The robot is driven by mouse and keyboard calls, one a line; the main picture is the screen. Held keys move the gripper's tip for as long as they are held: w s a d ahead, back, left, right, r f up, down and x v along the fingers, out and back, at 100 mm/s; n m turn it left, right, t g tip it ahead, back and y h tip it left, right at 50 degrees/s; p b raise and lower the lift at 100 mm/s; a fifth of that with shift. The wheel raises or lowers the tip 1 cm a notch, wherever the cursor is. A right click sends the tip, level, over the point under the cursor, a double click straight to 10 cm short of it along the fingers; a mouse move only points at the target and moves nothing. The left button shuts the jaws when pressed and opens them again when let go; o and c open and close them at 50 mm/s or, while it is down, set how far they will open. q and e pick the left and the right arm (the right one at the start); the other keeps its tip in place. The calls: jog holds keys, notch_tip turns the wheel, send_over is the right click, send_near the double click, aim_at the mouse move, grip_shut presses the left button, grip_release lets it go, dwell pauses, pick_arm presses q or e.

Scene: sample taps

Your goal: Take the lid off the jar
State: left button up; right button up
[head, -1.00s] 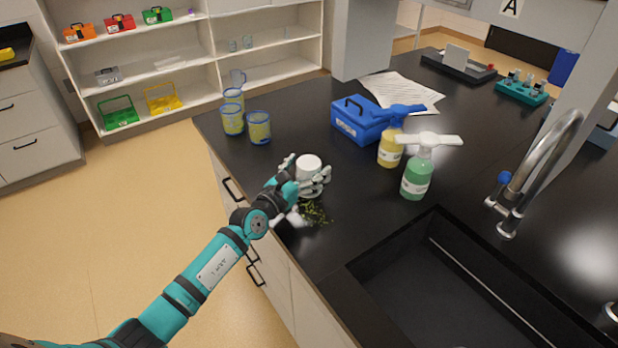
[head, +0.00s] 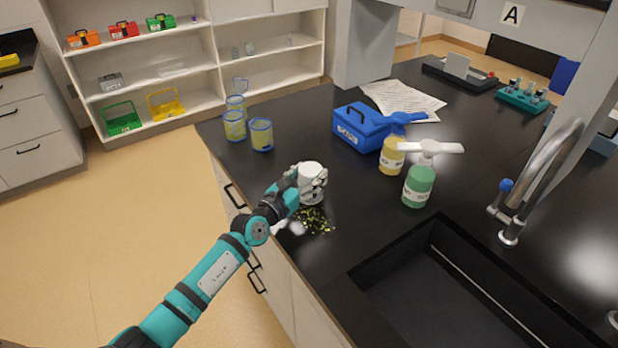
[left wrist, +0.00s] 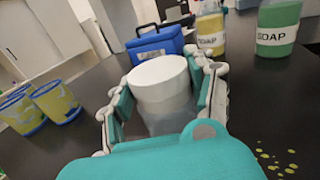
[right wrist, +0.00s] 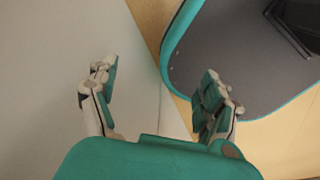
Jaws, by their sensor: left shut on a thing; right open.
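The jar (left wrist: 172,122) stands upright near the left edge of the black counter, with a pale, see-through body. Its white lid (head: 311,169) sits on top and also shows in the left wrist view (left wrist: 160,74). My left gripper (head: 310,184) is shut on the jar, one finger on each side, and its fingers hide much of the jar's sides. My right gripper (right wrist: 160,76) is open and empty, low beside a pale cabinet front, and shows only in the right wrist view.
Yellow-green bits (head: 315,220) lie on the counter by the jar. Several yellow cups (head: 261,135) stand behind it. A blue box (head: 357,128), a yellow soap bottle (head: 391,160) and a green soap bottle (head: 419,184) stand to the right. A sink (head: 440,290) is at front right.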

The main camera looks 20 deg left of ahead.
pick_arm(q)
jog(key=shift+r, duration=0.5)
notch_tip(320, 180, up, 2)
jog(key=shift+r+p, duration=0.2)
jog(key=shift+p, duration=0.3)
jog(key=a+r+b+v, duration=0.1)
jog(key=v, duration=1.5)
jog(key=shift+r+b, duration=0.2)
jog(key=shift+b, duration=0.15)
jog(key=shift+w, duration=0.15)
jog(key=o, duration=0.6)
jog(key=shift+d, duration=0.1)
grip_shut()
jog(key=s+d+n+y, duration=0.1)
jog(key=s+d+y, duration=0.1)
jog(key=s, duration=0.5)
jog(key=s+d+f+n+y, duration=0.1)
jog(key=s+d+n+y, duration=0.1)
jog(key=s+d, duration=0.3)
jog(key=s+y, duration=0.1)
jog(key=s, duration=0.1)
jog(key=shift+s+f+t, duration=0.3)
jog(key=shift+s+t, duration=0.05)
jog(key=shift+t, duration=0.05)
